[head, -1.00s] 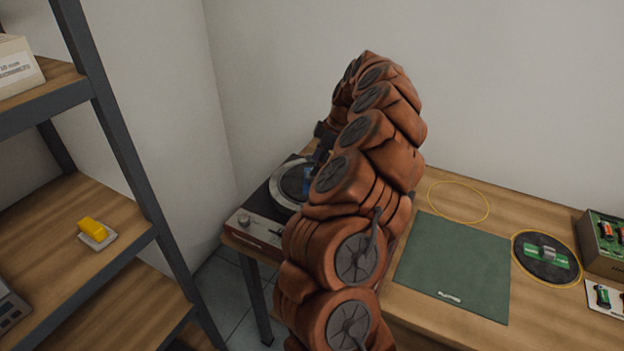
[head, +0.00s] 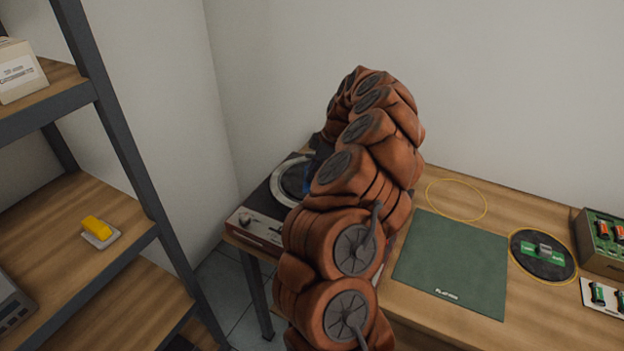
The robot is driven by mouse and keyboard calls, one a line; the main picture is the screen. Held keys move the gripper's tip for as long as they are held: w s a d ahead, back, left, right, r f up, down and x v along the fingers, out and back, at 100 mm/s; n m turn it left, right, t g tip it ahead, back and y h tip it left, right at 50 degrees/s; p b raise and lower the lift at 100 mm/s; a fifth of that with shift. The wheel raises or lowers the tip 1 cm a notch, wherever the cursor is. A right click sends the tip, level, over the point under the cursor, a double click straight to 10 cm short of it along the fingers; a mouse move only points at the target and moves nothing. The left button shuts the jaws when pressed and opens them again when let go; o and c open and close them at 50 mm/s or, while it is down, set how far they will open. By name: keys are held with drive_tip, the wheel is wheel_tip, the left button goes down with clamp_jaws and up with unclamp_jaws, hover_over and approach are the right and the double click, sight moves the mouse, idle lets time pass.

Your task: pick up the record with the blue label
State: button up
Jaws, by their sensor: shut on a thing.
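The turntable (head: 250,228) stands at the left end of the wooden table, its silver-rimmed platter (head: 284,200) partly behind my arm. A small patch of the blue label (head: 313,165) shows at the arm's left edge, over the platter's far right side. It belongs to the record, most of which is hidden by my arm. My gripper (head: 318,148) is mostly hidden too; only a dark part of it shows beside the blue patch. It is shut on the record. Another record (head: 522,262), black with a green label, lies at the right inside a yellow ring.
A green mat (head: 452,265) lies flat and bare on the table. An empty yellow ring (head: 457,201) is behind it. A green box (head: 598,240) and a white card with batteries (head: 600,297) are at the right. A metal shelf (head: 120,150) stands at the left.

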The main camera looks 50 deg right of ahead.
clamp_jaws()
drive_tip(key=shift+r, duration=0.1)
